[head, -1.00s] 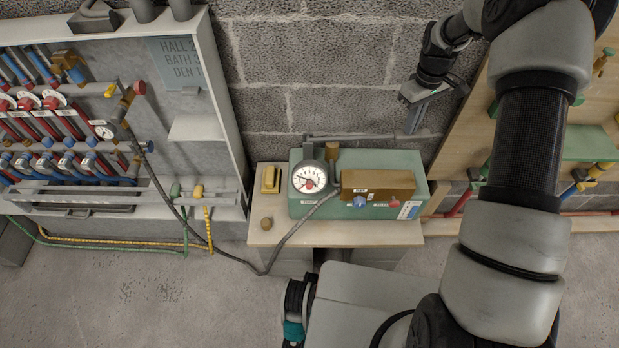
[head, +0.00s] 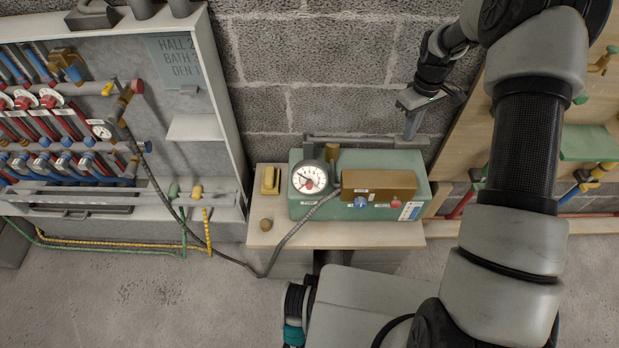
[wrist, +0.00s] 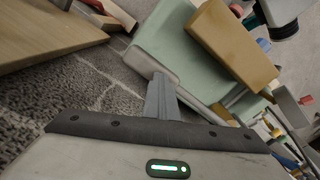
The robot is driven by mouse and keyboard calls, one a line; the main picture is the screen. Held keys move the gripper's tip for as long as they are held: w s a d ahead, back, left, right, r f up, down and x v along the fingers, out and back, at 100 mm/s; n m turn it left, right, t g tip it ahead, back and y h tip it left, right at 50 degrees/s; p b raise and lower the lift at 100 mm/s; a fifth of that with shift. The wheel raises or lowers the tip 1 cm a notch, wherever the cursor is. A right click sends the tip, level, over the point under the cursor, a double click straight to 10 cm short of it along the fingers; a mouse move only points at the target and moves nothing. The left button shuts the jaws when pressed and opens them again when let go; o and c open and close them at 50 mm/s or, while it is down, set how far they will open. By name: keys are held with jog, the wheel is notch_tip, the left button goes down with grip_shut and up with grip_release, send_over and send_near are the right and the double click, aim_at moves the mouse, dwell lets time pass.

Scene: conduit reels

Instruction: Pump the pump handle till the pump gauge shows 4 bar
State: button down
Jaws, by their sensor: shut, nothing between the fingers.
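The green pump (head: 425,186) stands on a small bench against the wall. It also shows in the wrist view (wrist: 190,35). Its round white gauge (head: 309,178) faces up, with the needle toward the upper left; the figures are too small to read. The pump handle (head: 350,140) is a grey bar running level along the pump's back edge. My gripper (head: 411,134) is shut and empty, pointing down at the bar's right end. Its fingertips look at or very near the bar; I cannot tell if they touch. The shut fingers also show in the wrist view (wrist: 160,88).
A brown block (head: 378,184) with a blue knob (head: 361,202) and a red knob (head: 395,201) is on the pump's front. A hose (head: 270,262) runs to the pipe cabinet (head: 228,110) at left. A wooden rack (head: 540,125) stands at right.

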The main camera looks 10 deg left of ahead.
notch_tip(320, 180, up, 10)
jog(key=p, duration=0.6)
dwell(0.4)
dwell(0.5)
jog(key=shift+f+b, duration=2)
jog(key=shift+f, duration=1.8)
